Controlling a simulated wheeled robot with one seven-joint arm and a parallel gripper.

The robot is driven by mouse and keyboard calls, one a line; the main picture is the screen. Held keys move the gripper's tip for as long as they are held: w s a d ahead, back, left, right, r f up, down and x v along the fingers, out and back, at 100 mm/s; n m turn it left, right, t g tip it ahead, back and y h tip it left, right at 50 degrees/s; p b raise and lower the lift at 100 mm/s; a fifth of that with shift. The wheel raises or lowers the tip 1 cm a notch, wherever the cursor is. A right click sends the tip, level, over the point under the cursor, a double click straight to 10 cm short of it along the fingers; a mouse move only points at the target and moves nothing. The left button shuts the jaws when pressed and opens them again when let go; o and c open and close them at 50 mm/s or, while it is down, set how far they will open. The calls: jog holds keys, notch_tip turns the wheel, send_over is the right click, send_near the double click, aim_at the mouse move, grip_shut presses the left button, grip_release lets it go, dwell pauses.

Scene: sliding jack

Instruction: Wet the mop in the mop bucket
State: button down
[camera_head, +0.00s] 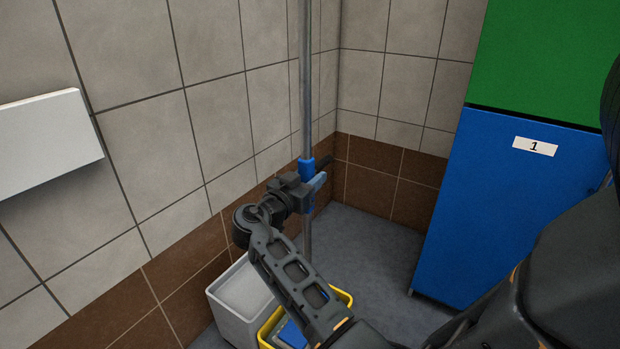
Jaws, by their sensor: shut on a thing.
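The mop (306,90) is a long grey metal pole with a blue grip section, standing about upright near the wall corner. My gripper (308,188) is shut on the pole at the blue section. The mop's lower end and head are hidden behind my arm. The mop bucket (264,334) is yellow, at the bottom middle, with a blue part showing inside. My forearm covers much of it, so I cannot tell whether the mop head is in it or beside it.
A light grey bin (228,312) stands left of the bucket, by the tiled wall. A blue cabinet (520,210) labelled 1, with a green upper part (540,60), stands at the right. A white panel (45,140) juts from the left wall. Grey floor (375,245) is clear between bucket and cabinet.

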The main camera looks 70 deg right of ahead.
aim_at(302, 131)
jog(key=shift+f+b, duration=0.95)
jog(key=shift+b, duration=0.25)
dwell(2.3)
jog(key=shift+a, duration=0.1)
jog(key=shift+r+p, duration=3.45)
jog(key=shift+r, duration=3.9)
jog(key=shift+w+r, duration=0.1)
